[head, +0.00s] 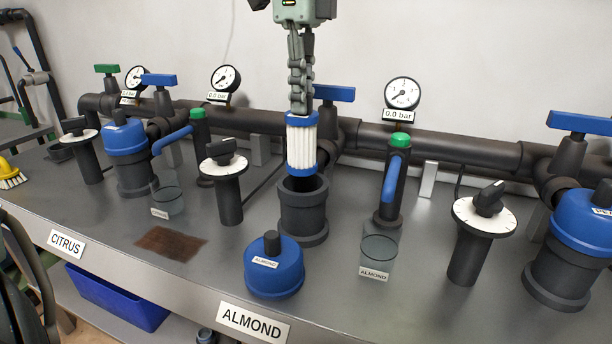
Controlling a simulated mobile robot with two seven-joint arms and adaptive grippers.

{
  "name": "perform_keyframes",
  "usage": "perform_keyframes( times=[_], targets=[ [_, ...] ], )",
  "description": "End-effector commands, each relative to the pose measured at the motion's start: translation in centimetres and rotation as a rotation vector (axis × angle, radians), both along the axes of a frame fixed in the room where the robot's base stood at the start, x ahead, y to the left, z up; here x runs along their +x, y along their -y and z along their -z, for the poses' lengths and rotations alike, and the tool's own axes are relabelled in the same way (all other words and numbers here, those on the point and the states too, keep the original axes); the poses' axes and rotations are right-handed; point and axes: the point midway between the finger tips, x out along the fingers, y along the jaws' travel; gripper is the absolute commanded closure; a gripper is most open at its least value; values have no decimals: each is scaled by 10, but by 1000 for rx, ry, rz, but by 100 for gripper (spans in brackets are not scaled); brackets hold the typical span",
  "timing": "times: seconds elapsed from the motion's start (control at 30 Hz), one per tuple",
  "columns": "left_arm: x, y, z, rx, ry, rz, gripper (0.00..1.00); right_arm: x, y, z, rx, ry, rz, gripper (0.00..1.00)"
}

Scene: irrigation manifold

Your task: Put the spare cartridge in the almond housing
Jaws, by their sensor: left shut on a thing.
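The spare cartridge (302,146) is a white pleated cylinder with blue end caps. My left gripper (300,102) comes down from the top and is shut on its upper end, holding it upright. The almond housing (304,214) is an open dark grey cup standing on the bench behind the ALMOND sign. The cartridge's lower blue cap is at the housing's mouth, over the dark opening. I cannot tell whether it is just above the rim or slightly inside. The blue lid (274,274) labelled ALMOND lies on the bench in front of the housing. My right gripper is not in view.
A clear cup (379,258) labelled ALMOND and a blue-handled tap (393,180) stand right of the housing. A dial post (227,180) stands to its left. The manifold pipe (440,141) with a blue-handled valve (334,94) runs behind. A brown patch (171,243) marks the bench.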

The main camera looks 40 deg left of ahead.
Motion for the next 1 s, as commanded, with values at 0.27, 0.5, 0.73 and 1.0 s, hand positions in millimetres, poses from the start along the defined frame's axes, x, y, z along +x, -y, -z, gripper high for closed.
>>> perform_keyframes(
  times=[0.27,0.5,0.73,1.0],
  targets=[
    [0,0,65,-3,-1,0,100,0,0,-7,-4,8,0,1],
    [0,0,83,-1,0,-1,100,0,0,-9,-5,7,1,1],
    [0,0,117,-1,-2,0,100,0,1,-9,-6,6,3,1],
    [0,0,122,-1,2,-1,100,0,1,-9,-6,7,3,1]
  ],
)
